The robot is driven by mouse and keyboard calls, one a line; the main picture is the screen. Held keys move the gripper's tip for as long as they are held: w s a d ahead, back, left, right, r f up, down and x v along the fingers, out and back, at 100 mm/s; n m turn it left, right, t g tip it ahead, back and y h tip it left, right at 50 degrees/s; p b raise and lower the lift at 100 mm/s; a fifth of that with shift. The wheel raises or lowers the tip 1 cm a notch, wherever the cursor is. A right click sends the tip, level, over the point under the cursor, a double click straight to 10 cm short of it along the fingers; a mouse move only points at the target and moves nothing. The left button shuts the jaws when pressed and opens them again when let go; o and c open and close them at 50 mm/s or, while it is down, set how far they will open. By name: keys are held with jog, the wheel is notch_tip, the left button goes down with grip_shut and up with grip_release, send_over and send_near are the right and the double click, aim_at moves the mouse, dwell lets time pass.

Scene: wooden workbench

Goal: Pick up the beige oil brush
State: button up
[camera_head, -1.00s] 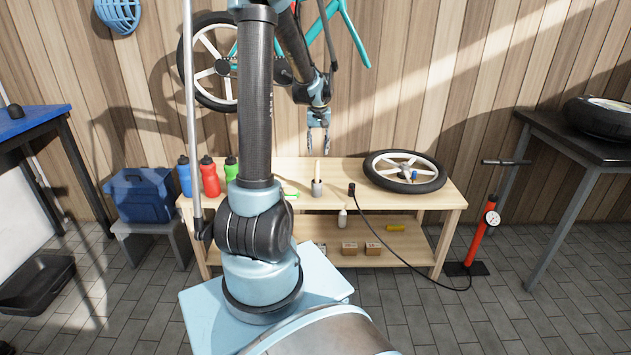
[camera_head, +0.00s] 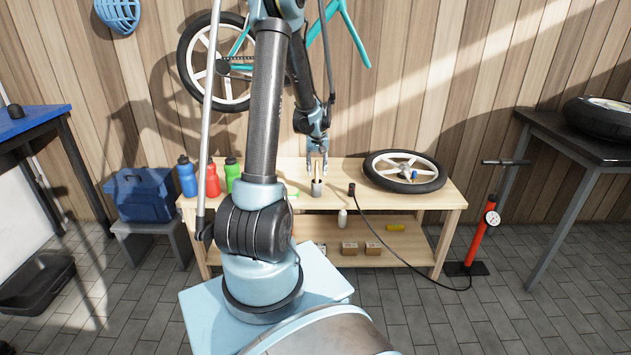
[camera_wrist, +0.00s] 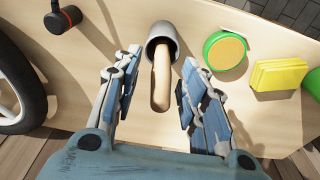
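The beige oil brush (camera_head: 319,170) stands in a small grey cup (camera_head: 317,188) on the wooden workbench. In the wrist view its beige handle (camera_wrist: 161,82) sticks out of the grey cup (camera_wrist: 163,33) toward the camera; its lower end is hidden in the cup. My gripper (camera_head: 317,166) is just above the cup, pointing down. In the wrist view my gripper (camera_wrist: 159,60) is open, with one finger on each side of the handle and a gap visible on both sides.
A bicycle wheel (camera_head: 405,171) lies on the bench right of the cup, with a black pump hose end (camera_head: 352,189) between them. Several bottles stand at left, including a red one (camera_head: 212,182). The wrist view shows a green round object (camera_wrist: 225,50) and a yellow block (camera_wrist: 278,74).

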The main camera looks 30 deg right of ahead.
jog(key=shift+w+f, duration=0.2)
jog(key=shift+f, duration=1.25)
grip_shut()
jog(key=shift+r, duration=0.1)
notch_tip(320, 180, up, 7)
jog(key=shift+f, duration=0.15)
jog(key=s+a, duration=0.9)
jog(key=s, duration=0.6)
jog(key=shift+s+a, duration=0.2)
